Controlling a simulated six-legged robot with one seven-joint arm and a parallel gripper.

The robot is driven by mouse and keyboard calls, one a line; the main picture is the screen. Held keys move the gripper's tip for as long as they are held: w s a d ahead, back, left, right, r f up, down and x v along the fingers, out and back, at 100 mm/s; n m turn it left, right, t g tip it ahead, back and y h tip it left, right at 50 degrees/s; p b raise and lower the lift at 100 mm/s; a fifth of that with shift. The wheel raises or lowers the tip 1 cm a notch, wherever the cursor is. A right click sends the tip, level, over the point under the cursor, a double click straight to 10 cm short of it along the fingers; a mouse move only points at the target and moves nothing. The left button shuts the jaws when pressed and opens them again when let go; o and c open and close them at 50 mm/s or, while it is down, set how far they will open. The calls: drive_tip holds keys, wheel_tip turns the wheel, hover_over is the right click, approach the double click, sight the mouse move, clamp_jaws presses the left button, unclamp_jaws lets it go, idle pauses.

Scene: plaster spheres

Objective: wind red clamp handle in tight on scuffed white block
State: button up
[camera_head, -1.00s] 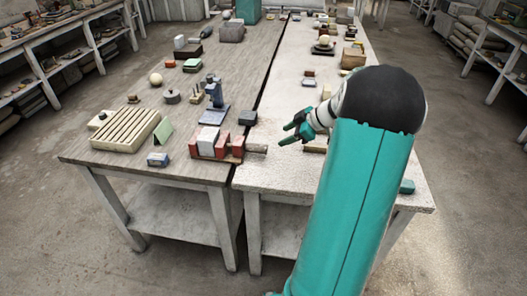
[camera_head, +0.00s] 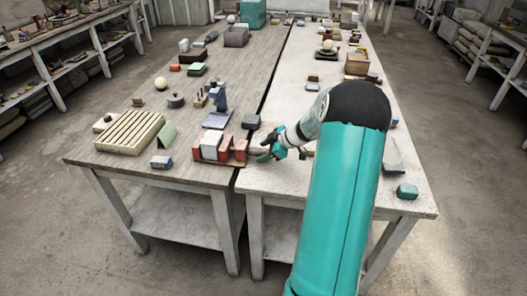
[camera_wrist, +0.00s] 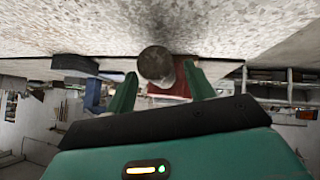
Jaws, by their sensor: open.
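The red clamp (camera_head: 225,151) stands on the left table near its front right corner. The scuffed white block (camera_head: 210,146) sits between its red jaws; I cannot tell whether the inner jaw touches it. My gripper (camera_head: 258,153) is open at the clamp's right side and covers most of the handle in the head view. In the wrist view, a round grey-brown handle end (camera_wrist: 155,62) lies between the open fingers of my gripper (camera_wrist: 161,72). Red clamp parts (camera_wrist: 181,84) show behind it. Finger contact with the handle is not clear.
A blue stand (camera_head: 219,108) is behind the clamp and a dark block (camera_head: 250,121) behind its right end. A gap divides the two tables.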

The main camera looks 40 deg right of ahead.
drive_tip(key=shift+w+a+f, duration=0.1)
drive_tip(key=shift+w+f, duration=0.1)
drive_tip(key=shift+f, duration=0.05)
drive_tip(key=c, duration=1)
drive_tip(key=m+g+y, duration=0.1)
drive_tip(key=g+y, duration=0.1)
drive_tip(key=shift+w+d+m+y, duration=0.2)
drive_tip(key=shift+m+y, duration=0.1)
drive_tip(key=shift+m, duration=0.1)
drive_tip(key=shift+d+f+m+g+y, duration=0.1)
drive_tip(key=shift+d+m+g+y, duration=0.1)
drive_tip(key=shift+m+g+y, duration=0.8)
drive_tip(key=y, duration=0.1)
drive_tip(key=m+g+y, duration=0.1)
drive_tip(key=y, duration=0.1)
drive_tip(key=shift+w+d+f+m+y, duration=0.1)
drive_tip(key=shift+w+f+m+y, duration=0.1)
drive_tip(key=shift+m+y, duration=0.1)
drive_tip(key=shift+d+m+g+y, duration=0.1)
drive_tip(key=shift+m+g+y, duration=0.3)
drive_tip(key=shift+m+y, duration=0.55)
